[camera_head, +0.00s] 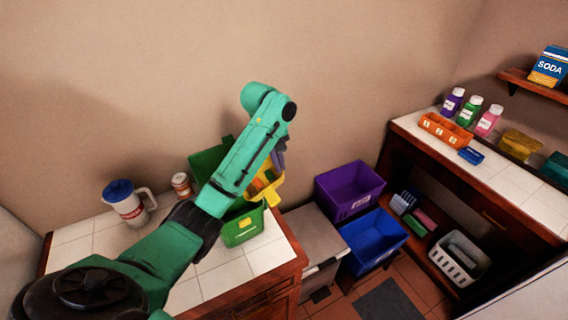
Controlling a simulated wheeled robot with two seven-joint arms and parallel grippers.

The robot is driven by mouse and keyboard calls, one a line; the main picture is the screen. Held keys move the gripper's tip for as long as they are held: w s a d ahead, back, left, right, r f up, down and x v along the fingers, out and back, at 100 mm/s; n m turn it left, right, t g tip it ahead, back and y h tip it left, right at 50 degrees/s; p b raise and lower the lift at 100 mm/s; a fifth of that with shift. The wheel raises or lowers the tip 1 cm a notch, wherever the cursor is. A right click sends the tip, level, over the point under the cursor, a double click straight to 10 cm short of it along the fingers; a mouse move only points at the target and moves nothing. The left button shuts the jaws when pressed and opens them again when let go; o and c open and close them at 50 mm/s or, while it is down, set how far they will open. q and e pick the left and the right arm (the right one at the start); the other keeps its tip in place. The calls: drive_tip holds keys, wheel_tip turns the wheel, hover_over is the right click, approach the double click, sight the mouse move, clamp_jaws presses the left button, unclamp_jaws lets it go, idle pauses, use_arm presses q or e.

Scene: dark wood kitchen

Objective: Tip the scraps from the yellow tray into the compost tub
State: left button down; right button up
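My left arm reaches up from the lower left, and its forearm crosses in front of the work area. My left gripper (279,153) is small and partly hidden behind the forearm. It meets the upper end of the yellow tray (268,192) and appears shut on it. The tray is steeply tilted, above the right side of the green compost tub (241,230). Small orange bits seem to show in the tray, too small to make out. The tub stands on the white tiled counter, with a yellow label on its front. Its inside is mostly hidden by my arm. My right gripper is out of view.
A white jug with a blue lid (128,204) and a small jar (181,186) stand left of the tub. Purple (348,190) and blue (373,240) bins stand right of the counter. A second counter (500,175) with bottles and an orange tray (445,129) is at right.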

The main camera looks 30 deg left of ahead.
use_arm(q)
drive_tip(key=shift+s+a+r+t+h, duration=0.6)
drive_tip(key=shift+s+r+t+h, duration=0.15)
drive_tip(key=shift+t, duration=0.25)
drive_tip(key=s+a+r+t+h+b, duration=0.3)
drive_tip(key=s+a+t+h+b, duration=0.5)
drive_tip(key=s+t, duration=0.4)
drive_tip(key=shift+s+a+t+h+b, duration=0.35)
drive_tip(key=shift+s+a+b, duration=0.25)
drive_tip(key=shift+s, duration=0.3)
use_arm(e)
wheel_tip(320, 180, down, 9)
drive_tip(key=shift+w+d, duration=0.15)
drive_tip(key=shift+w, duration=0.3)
use_arm(q)
drive_tip(key=shift+f, duration=0.1)
